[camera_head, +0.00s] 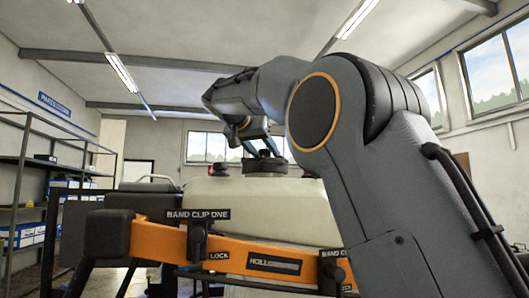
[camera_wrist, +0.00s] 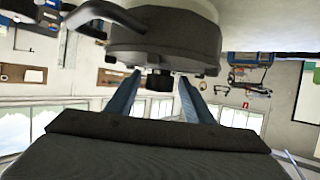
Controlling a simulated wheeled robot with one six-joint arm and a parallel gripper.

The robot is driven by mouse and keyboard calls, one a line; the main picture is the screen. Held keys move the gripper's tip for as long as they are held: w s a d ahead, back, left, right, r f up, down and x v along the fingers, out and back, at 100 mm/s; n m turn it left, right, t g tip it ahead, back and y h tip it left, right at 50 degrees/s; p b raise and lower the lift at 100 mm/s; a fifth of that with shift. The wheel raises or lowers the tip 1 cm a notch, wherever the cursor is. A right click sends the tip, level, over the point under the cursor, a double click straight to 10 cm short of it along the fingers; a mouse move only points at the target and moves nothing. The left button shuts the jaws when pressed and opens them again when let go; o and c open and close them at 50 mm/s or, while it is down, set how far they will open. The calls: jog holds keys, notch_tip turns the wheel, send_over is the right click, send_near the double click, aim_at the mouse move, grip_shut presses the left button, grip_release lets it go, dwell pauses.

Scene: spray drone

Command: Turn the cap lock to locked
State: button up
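A dark round cap (camera_head: 265,166) sits on top of the pale tank (camera_head: 225,205) in the head view. In the wrist view the cap (camera_wrist: 165,38) fills the top middle, upside down. A small black block (camera_wrist: 160,83), perhaps the cap lock, projects from it. My gripper (camera_head: 262,151) points down at the cap from above. In the wrist view my gripper (camera_wrist: 159,77) has its two blue fingers apart, one each side of the block, with gaps visible. I cannot tell whether the lock is locked.
An orange band (camera_head: 225,253) with black clips crosses the tank's front; one carries the label "BAND CLIP ONE" (camera_head: 198,215). A black curved handle or hose (camera_wrist: 105,15) lies beside the cap in the wrist view. Shelves (camera_head: 40,190) stand at the far left.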

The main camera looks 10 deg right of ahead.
jog(key=shift+r, duration=0.1)
jog(key=b+v, duration=0.1)
jog(key=v, duration=0.6)
jog(key=shift+s+a, duration=0.2)
jog(key=shift+s, duration=0.15)
dwell(0.4)
